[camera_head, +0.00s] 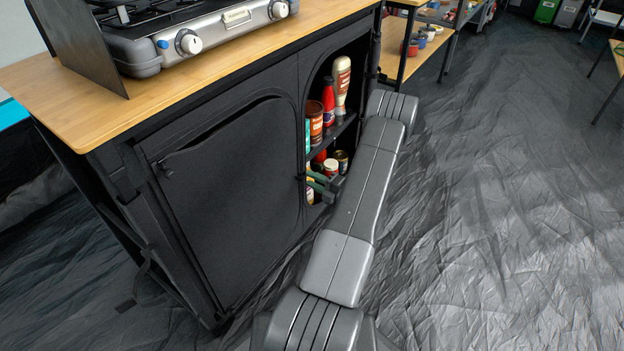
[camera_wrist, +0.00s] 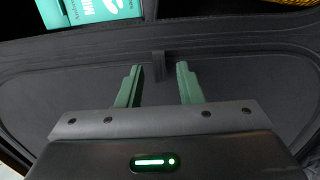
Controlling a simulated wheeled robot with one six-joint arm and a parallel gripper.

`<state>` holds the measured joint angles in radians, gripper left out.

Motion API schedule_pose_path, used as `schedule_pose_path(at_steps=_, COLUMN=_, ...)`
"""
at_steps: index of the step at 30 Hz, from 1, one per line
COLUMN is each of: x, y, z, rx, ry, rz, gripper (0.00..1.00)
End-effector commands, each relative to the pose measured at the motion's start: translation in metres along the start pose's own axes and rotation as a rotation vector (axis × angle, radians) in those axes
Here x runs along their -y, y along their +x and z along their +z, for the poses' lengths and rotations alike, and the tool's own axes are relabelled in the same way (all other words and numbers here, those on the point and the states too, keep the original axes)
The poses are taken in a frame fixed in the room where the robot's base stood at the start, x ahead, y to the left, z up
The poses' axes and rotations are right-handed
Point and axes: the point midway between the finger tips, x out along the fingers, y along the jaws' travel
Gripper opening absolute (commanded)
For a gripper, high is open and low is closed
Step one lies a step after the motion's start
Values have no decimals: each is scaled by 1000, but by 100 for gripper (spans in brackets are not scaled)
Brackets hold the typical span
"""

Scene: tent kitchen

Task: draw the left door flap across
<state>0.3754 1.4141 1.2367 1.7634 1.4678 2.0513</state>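The black fabric left door flap (camera_head: 230,180) covers most of the cabinet's left front. A dark curved slot shows along its top edge. My gripper (camera_head: 315,181) is at the border between this flap and the open right compartment, with green fingers pointing at the cabinet. In the wrist view, my gripper (camera_wrist: 158,85) is open, its fingertips apart. A small dark tab (camera_wrist: 158,65) on a fabric edge shows in the gap between them. I cannot tell whether either finger touches the tab. Black fabric (camera_wrist: 75,100) fills most of that view.
Bottles and jars (camera_head: 329,100) stand on shelves in the right compartment. A teal box (camera_wrist: 100,10) shows beyond the fabric edge. A stove (camera_head: 200,35) sits on the wooden countertop (camera_head: 50,85). Another shelf unit (camera_head: 420,55) stands behind. The grey floor (camera_head: 500,200) at the right is clear.

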Motion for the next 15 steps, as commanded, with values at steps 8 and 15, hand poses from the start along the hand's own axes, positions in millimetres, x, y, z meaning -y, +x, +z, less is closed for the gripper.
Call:
schedule_pose_path(at_steps=8, x=-3, y=-62, z=2, rx=7, ry=1, rz=1, gripper=33)
schedule_pose_path(at_steps=15, x=-2, y=-109, z=2, rx=7, ry=-1, rz=1, gripper=33)
